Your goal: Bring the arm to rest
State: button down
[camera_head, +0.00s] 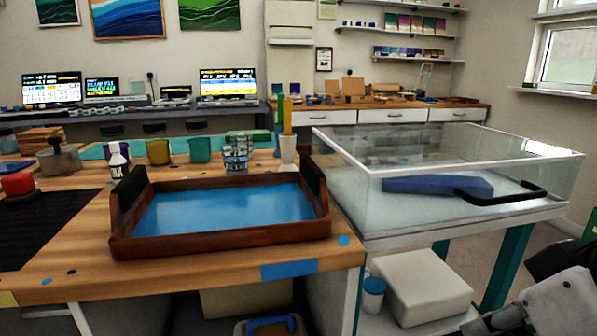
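Part of my own arm shows at the lower right corner, as a light grey link with dark parts beside it. Dark parts at the right edge are cut off by the frame, and I cannot make out gripper fingers there. Whether my gripper is open or shut does not show. The arm part is in front of the floor to the right of the workbench (190,264), apart from the wooden tray (220,236). The tray lies on the bench, filled with a level blue surface (225,208).
A clear-walled case (345,205) on a white and teal stand holds a blue piece (435,186) and a black bar (500,196). A white block (420,285) sits beneath. An ink bottle (118,160) and several cups line the bench behind the tray.

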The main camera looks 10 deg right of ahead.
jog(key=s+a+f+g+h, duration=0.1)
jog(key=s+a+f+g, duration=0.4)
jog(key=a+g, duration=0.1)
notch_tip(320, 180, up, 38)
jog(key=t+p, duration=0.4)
jog(key=p, duration=3.2)
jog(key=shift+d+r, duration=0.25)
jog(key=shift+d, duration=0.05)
